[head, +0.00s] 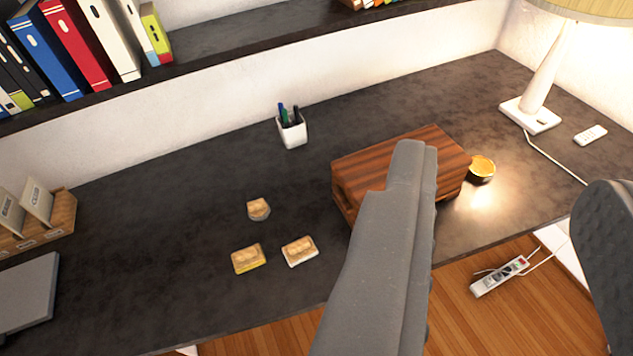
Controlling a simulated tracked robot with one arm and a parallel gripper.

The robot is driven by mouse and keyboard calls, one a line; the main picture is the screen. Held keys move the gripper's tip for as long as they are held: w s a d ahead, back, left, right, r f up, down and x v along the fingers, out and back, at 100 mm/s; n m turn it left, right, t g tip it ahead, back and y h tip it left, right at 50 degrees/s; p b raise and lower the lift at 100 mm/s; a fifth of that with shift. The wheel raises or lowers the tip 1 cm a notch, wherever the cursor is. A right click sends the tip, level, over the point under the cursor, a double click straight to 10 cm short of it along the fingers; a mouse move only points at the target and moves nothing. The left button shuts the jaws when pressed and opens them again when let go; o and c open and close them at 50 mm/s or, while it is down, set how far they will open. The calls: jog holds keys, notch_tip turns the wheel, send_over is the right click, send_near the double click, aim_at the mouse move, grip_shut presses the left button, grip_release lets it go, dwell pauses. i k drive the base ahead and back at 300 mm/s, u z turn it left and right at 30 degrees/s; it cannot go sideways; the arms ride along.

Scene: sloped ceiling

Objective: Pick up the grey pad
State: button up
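A flat grey slab (28,290), which looks like the grey pad, lies on the dark desk at the left edge of the head view. Its left part is cut off by the frame. My gripper (510,168) is open, with one grey finger in the middle of the view and the other at the right edge. Nothing shows held between the fingers. The gripper is far to the right of the slab, in front of the wooden box and the desk's front edge.
A brown wooden box (350,165) stands partly behind my finger. A round tin (481,168), a lamp (536,85), a remote (590,135), a pen cup (291,131) and a wooden organizer (50,222) are on the desk (150,200). Three small items (249,259) lie mid-desk.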

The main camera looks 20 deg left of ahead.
aim_at(258, 210)
jog(key=z, duration=0.05)
jog(key=i, duration=1.35)
jog(key=u, duration=0.4)
